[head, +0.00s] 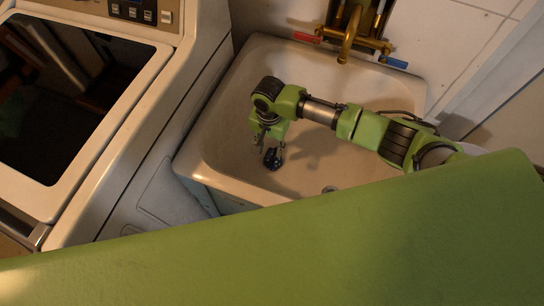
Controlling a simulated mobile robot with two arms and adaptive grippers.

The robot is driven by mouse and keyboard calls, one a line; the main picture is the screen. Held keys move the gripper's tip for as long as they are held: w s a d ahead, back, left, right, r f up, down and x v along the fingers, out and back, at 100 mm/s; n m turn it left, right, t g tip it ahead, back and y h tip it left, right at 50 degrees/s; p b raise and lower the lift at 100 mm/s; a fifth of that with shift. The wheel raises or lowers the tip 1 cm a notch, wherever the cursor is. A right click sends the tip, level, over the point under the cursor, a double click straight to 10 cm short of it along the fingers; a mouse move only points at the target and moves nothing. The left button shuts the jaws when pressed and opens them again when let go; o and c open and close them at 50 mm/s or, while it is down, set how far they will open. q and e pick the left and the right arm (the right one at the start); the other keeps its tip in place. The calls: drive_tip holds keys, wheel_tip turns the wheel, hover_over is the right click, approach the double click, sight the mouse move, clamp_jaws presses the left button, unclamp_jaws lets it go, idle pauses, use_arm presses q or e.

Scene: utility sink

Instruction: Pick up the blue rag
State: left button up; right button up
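My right gripper (270,149) hangs inside the sink basin, pointing down, with its arm coming in from the right. A small dark, bluish thing (272,159) shows at its fingertips, low in the basin; it may be the blue rag, but it is too small and dark to be sure. The fingers look a little apart around it. I cannot tell whether they touch or grip it. No other blue cloth shows clearly. My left gripper is not in view.
The utility sink (214,137) has raised walls around my gripper. A brass faucet (348,37) with red and blue handles is at its back. A washing machine (181,104) stands close on the left. My own green body covers the foreground.

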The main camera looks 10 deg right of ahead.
drive_tip(key=shift+f, duration=1.35)
clamp_jaws()
drive_tip(key=shift+r, duration=0.15)
drive_tip(key=shift+r, duration=0.55)
drive_tip(key=s+d+r+p, duration=0.2)
drive_tip(key=s+d+r, duration=0.1)
drive_tip(key=s+r, duration=1)
wheel_tip(320, 180, up, 14)
drive_tip(key=p, duration=1.5)
drive_tip(key=shift+s+d, duration=0.15)
drive_tip(key=shift+s, duration=0.15)
